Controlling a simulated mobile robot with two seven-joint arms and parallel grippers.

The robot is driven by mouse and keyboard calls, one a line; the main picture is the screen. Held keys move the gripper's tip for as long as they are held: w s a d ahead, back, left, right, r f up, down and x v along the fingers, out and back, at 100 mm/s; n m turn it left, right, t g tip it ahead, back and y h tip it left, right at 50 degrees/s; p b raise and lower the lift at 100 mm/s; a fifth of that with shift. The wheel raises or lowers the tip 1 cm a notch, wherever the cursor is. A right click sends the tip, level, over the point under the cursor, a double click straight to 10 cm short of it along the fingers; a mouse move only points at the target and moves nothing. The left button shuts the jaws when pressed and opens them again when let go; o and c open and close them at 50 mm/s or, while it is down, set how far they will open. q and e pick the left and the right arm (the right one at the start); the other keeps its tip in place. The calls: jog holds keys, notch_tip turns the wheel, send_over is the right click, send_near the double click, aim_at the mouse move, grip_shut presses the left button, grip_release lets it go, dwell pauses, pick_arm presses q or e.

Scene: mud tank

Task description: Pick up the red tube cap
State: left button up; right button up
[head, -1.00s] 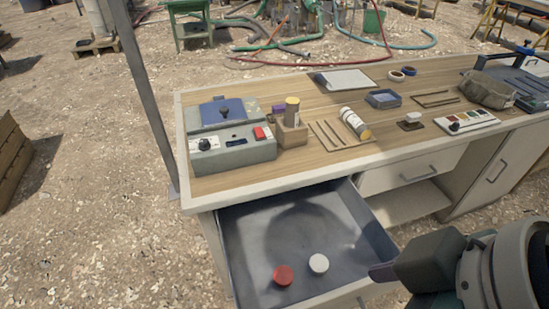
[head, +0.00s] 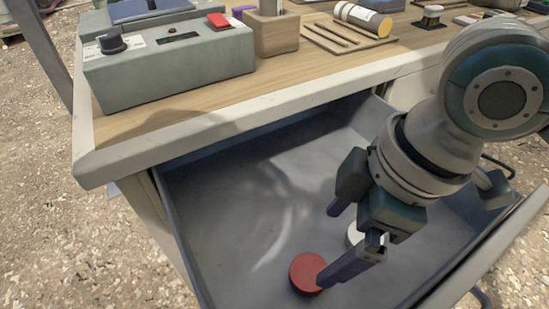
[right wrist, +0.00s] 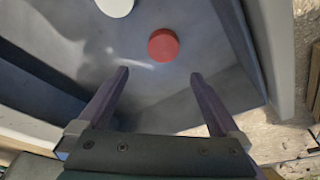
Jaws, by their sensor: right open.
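The red tube cap (head: 308,273) lies on the floor of the open drawer (head: 230,215). It also shows in the right wrist view (right wrist: 163,45), ahead of the fingertips and roughly between their lines. My right gripper (head: 328,245) is open and empty inside or just above the drawer. In the head view one finger's tip overlaps the right edge of the red cap; I cannot tell whether they touch. A white cap (right wrist: 115,5) lies near the red one and is mostly hidden behind the gripper in the head view. My left gripper is not in view.
The drawer's walls and front panel (head: 485,250) enclose the caps. The worktop (head: 200,105) above the drawer carries a grey-green device (head: 170,65), a wooden holder (head: 277,32) and a white bottle with a yellow end (head: 362,20).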

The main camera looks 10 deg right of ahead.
jog(key=b, duration=0.2)
send_over(310, 271)
jog(key=d, duration=0.1)
jog(key=f, duration=0.4)
jog(key=shift+s+f, duration=0.2)
jog(key=shift+f, duration=0.05)
jog(key=x, duration=0.1)
jog(key=b+x, duration=0.1)
jog(key=x, duration=0.1)
jog(key=b+x, duration=0.1)
jog(key=shift+s+d+f, duration=0.25)
jog(key=shift+f, duration=0.2)
jog(key=shift+a+f, duration=0.1)
jog(key=shift+f, duration=0.1)
jog(key=shift+w, duration=0.1)
jog(key=shift+c, duration=0.2)
jog(key=c, duration=1.3)
jog(key=shift+o, duration=0.2)
